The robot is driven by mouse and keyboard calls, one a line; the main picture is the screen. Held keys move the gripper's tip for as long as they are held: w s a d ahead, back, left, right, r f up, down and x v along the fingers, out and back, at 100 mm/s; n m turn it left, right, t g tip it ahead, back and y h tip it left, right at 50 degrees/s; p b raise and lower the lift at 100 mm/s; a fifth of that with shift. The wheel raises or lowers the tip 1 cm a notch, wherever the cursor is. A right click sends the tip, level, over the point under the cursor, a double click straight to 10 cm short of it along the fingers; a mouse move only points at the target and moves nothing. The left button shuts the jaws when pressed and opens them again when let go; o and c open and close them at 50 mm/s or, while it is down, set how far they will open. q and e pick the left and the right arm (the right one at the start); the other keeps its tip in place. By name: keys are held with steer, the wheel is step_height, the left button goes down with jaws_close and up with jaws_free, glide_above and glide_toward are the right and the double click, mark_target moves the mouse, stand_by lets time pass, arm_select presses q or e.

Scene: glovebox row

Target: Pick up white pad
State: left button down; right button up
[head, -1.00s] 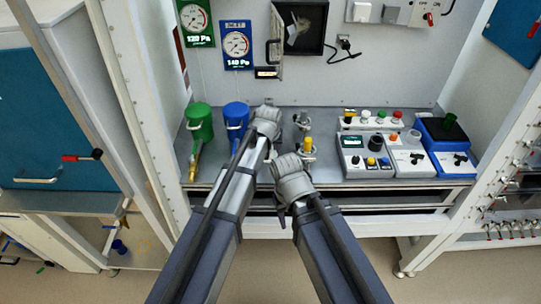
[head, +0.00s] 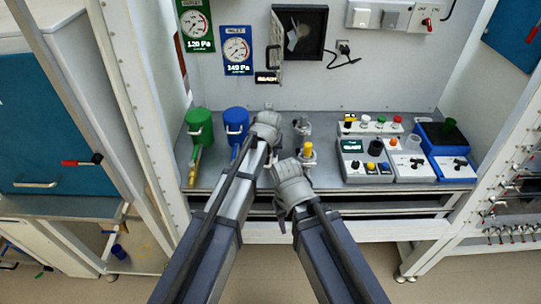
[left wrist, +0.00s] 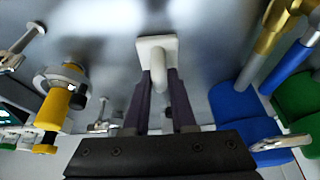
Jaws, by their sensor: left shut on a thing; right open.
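The white pad (left wrist: 157,55) shows in the left wrist view as a pale square plate with a rounded stem. It sits between the two dark fingers of my left gripper (left wrist: 160,85), which is shut on it. In the head view my left gripper (head: 268,110) is over the grey bench, just right of the blue container, and its hand hides the pad there. Whether the pad touches the bench is hard to tell. My right gripper (head: 285,160) is open, lower and to the right, near the bench's front edge; its fingers are mostly hidden.
A green container (head: 199,127) and a blue container (head: 236,124) stand left of my left gripper. A yellow-topped valve (head: 307,152) stands close to my right gripper. Control boxes (head: 363,160) fill the bench's right side. A small open hatch (head: 300,32) is in the back wall.

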arm_select(q)
step_height(320, 180, up, 10)
steer(key=p, duration=1)
steer(key=c, duration=1.4)
jaws_free()
jaws_close()
steer(key=shift+f, duration=0.1)
step_height(320, 180, down, 4)
steer(key=b, duration=0.4)
steer(key=shift+r, duration=0.25)
